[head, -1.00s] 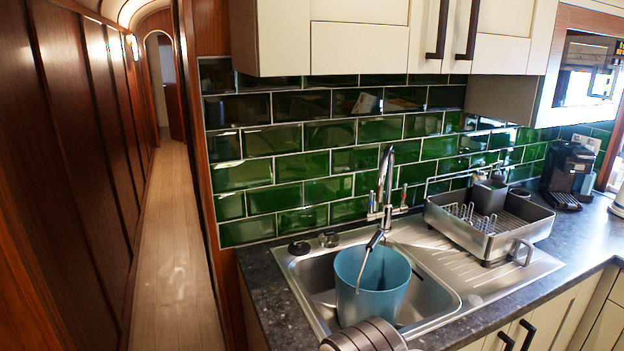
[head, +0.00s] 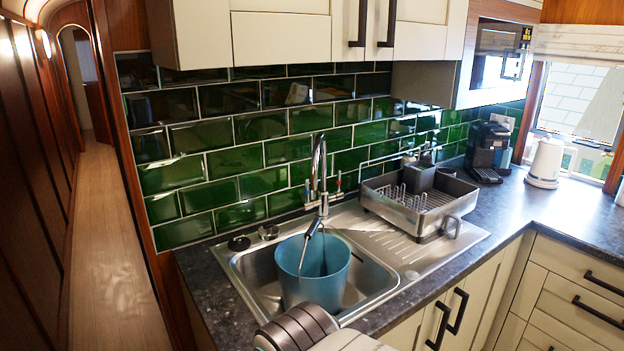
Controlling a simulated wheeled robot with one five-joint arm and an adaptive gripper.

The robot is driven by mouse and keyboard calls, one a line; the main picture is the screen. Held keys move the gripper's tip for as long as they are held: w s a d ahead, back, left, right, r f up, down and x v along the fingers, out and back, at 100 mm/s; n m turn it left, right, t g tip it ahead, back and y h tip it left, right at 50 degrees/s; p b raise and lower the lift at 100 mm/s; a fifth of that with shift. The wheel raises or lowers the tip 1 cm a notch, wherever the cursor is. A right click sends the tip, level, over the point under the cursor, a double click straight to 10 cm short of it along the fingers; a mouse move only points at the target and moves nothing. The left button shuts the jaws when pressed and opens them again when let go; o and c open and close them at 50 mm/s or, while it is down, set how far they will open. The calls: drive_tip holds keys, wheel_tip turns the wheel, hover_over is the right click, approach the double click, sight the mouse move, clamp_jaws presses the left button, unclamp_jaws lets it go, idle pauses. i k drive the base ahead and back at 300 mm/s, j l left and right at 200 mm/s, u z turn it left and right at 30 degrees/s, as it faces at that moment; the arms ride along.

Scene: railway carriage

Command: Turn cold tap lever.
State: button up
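The chrome mixer tap (head: 319,172) stands at the back of the sink, with a tall curved spout and a small upright lever on each side. The right lever (head: 339,182) has a red mark. The left lever (head: 307,190) looks bluish, but it is too small to be sure; by its colour it seems to be the cold one. Both levers look upright. Part of my arm shows at the bottom edge, in front of the sink and well short of the tap. My gripper's fingers are not in view.
A blue bucket (head: 290,258) stands in the sink basin (head: 366,282), its handle raised towards the tap. A grey dish rack (head: 400,213) sits on the drainer at right. A coffee machine (head: 488,150) and white kettle (head: 545,162) stand further right. Upper cabinets (head: 280,45) overhang the counter.

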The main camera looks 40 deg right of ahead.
sight(307, 204)
drive_tip(key=l, duration=1)
drive_tip(key=l+z, duration=0.15)
drive_tip(key=l, duration=0.85)
drive_tip(key=i+l, duration=0.15)
drive_tip(key=l, duration=0.85)
drive_tip(key=k+z, duration=0.05)
